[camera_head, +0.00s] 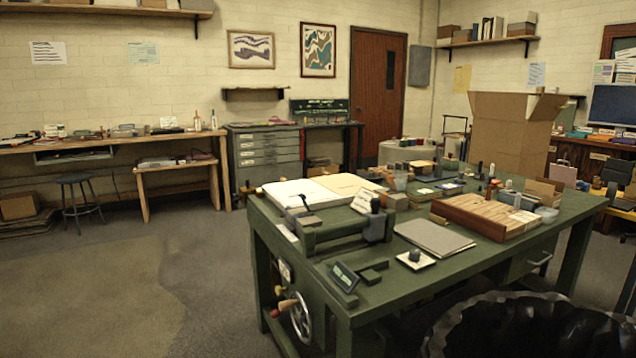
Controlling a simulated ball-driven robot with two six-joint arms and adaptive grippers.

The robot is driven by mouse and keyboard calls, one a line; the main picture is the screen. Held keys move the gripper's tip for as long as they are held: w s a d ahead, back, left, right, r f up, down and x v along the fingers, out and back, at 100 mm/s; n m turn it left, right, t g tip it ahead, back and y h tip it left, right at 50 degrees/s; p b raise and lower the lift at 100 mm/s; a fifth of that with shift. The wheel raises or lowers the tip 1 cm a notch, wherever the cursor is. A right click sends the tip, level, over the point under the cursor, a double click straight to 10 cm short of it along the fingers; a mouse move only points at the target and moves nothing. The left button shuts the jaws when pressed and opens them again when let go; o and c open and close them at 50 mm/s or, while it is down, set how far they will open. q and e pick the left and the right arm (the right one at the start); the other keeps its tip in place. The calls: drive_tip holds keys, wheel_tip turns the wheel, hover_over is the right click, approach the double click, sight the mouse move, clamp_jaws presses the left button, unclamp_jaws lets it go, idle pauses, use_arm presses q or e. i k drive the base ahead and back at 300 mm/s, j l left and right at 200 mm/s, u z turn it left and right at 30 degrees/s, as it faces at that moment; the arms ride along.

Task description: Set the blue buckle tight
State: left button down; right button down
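I cannot make out a blue buckle in the head view; the items on the green worktable (485,249) are small and crowded. A small dark bluish object (415,254) sits on a white square near the table's front edge, but I cannot tell what it is. Neither of my grippers is in view.
A press-like metal frame (345,236), grey board (434,238) and wooden tray (468,225) of pale blocks crowd the table. A large cardboard box (512,130) stands behind. A black-lined bin (530,325) is at front right. Floor (130,285) at left is open; a stool (78,180) stands beyond.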

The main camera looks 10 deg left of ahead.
sight(303, 197)
drive_tip(key=i+j+z, duration=0.35)
drive_tip(key=j, duration=0.25)
drive_tip(key=i+j+z, duration=0.2)
drive_tip(key=i+j, duration=0.15)
drive_tip(key=i+j+z, duration=0.15)
drive_tip(key=j, duration=0.25)
drive_tip(key=i+j+z, duration=0.2)
drive_tip(key=j, duration=0.2)
drive_tip(key=i+j+z, duration=0.35)
drive_tip(key=i, duration=0.15)
